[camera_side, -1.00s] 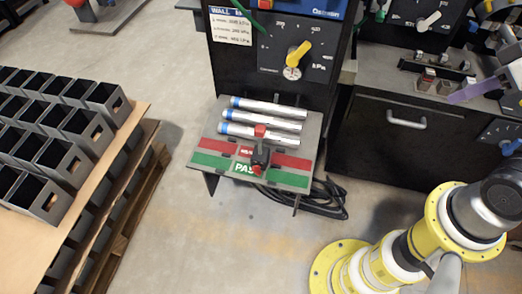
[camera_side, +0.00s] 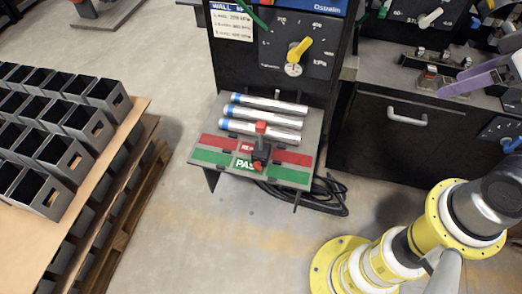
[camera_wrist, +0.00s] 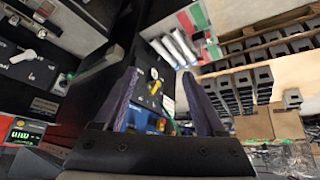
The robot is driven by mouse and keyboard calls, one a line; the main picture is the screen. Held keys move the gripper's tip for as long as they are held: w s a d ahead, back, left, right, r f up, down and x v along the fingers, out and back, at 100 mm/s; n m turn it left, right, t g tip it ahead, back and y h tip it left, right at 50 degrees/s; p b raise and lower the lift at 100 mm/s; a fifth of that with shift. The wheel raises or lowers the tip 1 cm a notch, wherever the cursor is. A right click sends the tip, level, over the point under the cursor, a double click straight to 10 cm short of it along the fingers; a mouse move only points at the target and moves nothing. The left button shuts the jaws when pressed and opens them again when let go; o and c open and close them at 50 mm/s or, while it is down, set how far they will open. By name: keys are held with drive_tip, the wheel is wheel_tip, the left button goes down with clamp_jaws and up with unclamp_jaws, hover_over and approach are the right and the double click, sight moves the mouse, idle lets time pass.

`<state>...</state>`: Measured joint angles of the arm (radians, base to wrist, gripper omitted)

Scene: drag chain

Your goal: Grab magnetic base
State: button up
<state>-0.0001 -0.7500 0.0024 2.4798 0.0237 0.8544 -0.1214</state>
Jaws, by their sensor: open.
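I cannot tell for certain which thing is the magnetic base. A small grey and red block (camera_side: 428,76) stands on the dark bench at the right in the side view. A dark piece with red parts (camera_side: 261,148) stands on the red and green shelf. My gripper's purple finger (camera_side: 468,86) shows in the side view, over the bench and to the right of the small block. In the wrist view my gripper (camera_wrist: 160,74) has its two purple fingers wide apart, with nothing between them. The contact side of the small block is hidden.
Several metal tubes (camera_side: 262,118) lie on the shelf (camera_side: 205,157) below a panel with a yellow knob (camera_side: 299,48). The bench has a drawer handle (camera_side: 406,117). Open dark boxes (camera_side: 88,127) fill a pallet at the left.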

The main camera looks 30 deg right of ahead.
drive_tip(key=w+a+r+n+t, duration=0.1)
drive_tip(key=w+a+r+n, duration=0.1)
drive_tip(key=w+r, duration=0.3)
drive_tip(key=n+g+y, duration=0.3)
drive_tip(key=n+g, duration=0.1)
drive_tip(key=n, duration=0.2)
hover_over(262, 124)
drive_tip(key=s+d, duration=0.2)
wheel_tip(262, 124, down, 27)
drive_tip(key=x, duration=0.6)
drive_tip(key=shift+w+f, duration=0.15)
drive_tip(key=shift+f, duration=0.05)
drive_tip(key=x, duration=0.5)
drive_tip(key=shift+s+d+f, duration=0.15)
drive_tip(key=shift+s+f, duration=0.05)
drive_tip(key=shift+s, duration=0.2)
drive_tip(key=shift+w+a+f, duration=0.2)
drive_tip(key=shift+f, duration=0.3)
clamp_jaws()
